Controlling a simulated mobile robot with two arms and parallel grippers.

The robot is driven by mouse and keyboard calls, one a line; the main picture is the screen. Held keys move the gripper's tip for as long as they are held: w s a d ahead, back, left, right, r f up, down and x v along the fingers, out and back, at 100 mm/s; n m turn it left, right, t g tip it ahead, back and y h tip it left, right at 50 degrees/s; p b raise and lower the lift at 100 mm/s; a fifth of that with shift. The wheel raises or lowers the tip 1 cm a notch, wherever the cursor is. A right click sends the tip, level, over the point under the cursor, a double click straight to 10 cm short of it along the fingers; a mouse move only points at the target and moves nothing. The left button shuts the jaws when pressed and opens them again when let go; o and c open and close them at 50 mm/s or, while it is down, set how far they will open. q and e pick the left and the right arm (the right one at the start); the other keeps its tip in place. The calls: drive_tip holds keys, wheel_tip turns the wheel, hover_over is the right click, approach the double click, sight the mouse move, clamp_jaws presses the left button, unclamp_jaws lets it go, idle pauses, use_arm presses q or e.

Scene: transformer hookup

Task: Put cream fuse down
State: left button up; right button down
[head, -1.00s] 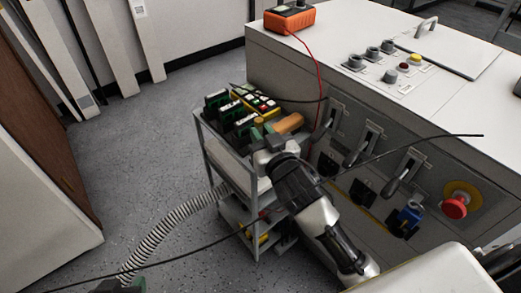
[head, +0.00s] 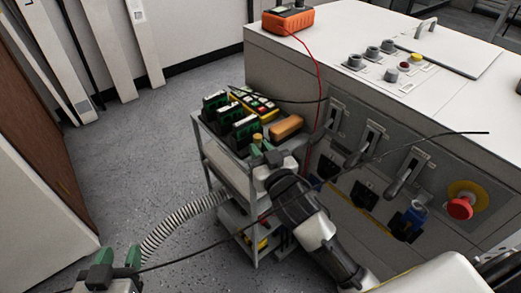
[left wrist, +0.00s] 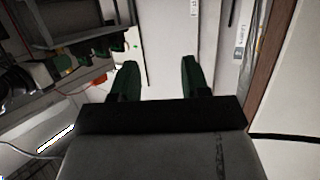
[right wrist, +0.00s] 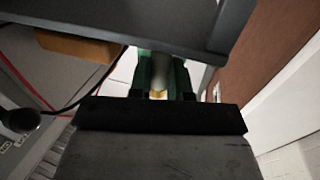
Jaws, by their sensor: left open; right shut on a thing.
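My right gripper (head: 264,146) is shut on the cream fuse, at the near end of the cart's top. Only a small yellowish end of the fuse (head: 257,137) shows between the green fingers in the head view. In the right wrist view the fuse (right wrist: 159,78) is a pale cylinder with a tan end between the fingers. I cannot tell whether it touches the cart. My left gripper (head: 117,256) is open and empty at the lower left, away from the cart; its spread fingers show in the left wrist view (left wrist: 158,80).
The grey cart (head: 225,160) holds green-black blocks (head: 246,129), a yellow-black device (head: 262,104) and an orange-brown cylinder (head: 286,127) close to my right gripper. The switch cabinet (head: 290,75) stands just right of it. A black cable crosses in front. Open floor (head: 130,160) lies left.

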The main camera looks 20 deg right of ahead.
drive_tip(key=c, duration=1.1)
unclamp_jaws()
drive_tip(key=shift+o, duration=0.2)
